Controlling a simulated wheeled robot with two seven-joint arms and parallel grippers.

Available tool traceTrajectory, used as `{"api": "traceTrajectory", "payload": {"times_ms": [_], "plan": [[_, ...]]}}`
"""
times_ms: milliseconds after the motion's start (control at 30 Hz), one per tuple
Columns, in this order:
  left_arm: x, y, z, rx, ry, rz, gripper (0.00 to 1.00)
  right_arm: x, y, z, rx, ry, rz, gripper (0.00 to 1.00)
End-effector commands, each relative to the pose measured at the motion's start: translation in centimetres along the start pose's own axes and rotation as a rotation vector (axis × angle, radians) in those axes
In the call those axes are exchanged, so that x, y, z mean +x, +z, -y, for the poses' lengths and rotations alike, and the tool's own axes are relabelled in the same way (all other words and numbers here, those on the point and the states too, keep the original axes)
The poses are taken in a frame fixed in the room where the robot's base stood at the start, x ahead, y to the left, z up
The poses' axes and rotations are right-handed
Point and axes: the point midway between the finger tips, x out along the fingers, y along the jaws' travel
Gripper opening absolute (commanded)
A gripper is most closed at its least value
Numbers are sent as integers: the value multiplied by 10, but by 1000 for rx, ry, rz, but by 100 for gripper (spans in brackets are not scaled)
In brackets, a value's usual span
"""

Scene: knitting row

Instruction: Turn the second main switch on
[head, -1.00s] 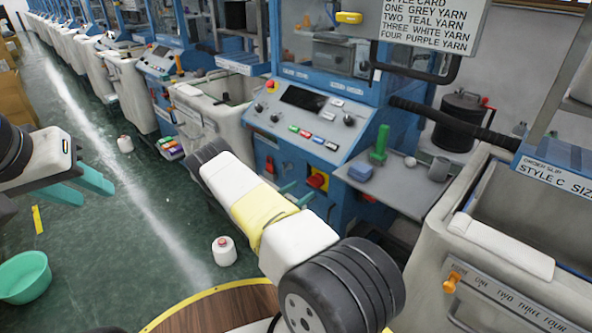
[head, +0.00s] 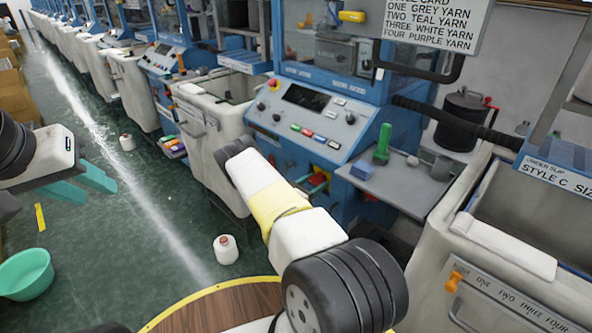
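A red rotary main switch on a yellow plate (head: 318,177) is on the lower blue front of the near machine. It is partly hidden behind my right arm and gripper, so its handle position is unclear. My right gripper (head: 313,187) is mostly hidden behind my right forearm. Only small teal finger parts show beside the switch, and I cannot tell whether they touch it. My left gripper (head: 82,184) is at the left, over the green floor. Its two teal fingers are apart and empty.
A control panel (head: 310,115) with coloured buttons is above the switch. A grey side shelf (head: 410,188) holds a green spool and a blue block. Pale bins (head: 205,130) flank the machine. A white yarn cone (head: 226,249) and a green basin (head: 25,274) are on the floor.

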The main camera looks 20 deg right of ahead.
Motion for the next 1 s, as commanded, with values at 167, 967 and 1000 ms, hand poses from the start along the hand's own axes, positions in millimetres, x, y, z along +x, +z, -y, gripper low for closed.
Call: {"api": "traceTrajectory", "payload": {"times_ms": [167, 967, 1000], "plan": [[0, 0, 0, 0, 0, 0, 36, 0, 0, 0, 0, 0, 0, 19], [0, 0, 0, 0, 0, 0, 36, -1, 0, 0, 431, 2, 1, 20], [0, 0, 0, 0, 0, 0, 36, -1, 0, 0, 469, 2, 2, 20]]}}
